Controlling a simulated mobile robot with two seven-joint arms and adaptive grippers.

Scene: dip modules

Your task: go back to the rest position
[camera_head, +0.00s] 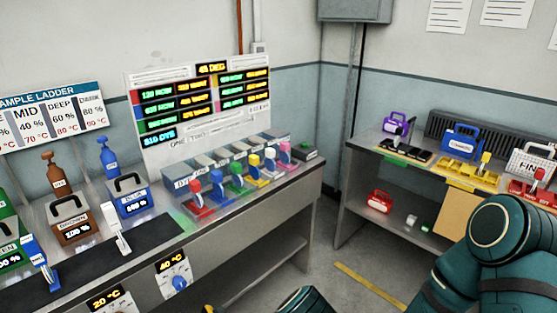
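Neither of my grippers shows in the head view. A large teal link of my own arm fills the bottom right corner, and a small dark teal part of mine shows at the bottom middle. Whether my grippers are open or shut, and whether they hold anything, is hidden. On the left bench (245,215) stand a brown module (72,228) reading 100 % and a blue module (130,203), both upright with dark handles. A green module (10,262) is cut off by the left edge.
A row of coloured levers (240,187) lines the left bench's back right. The right bench holds a purple item (397,124), a blue caddy (461,140), a yellow tray (455,172) and a white basket (530,164). A red box (379,201) sits below. Floor between benches is clear.

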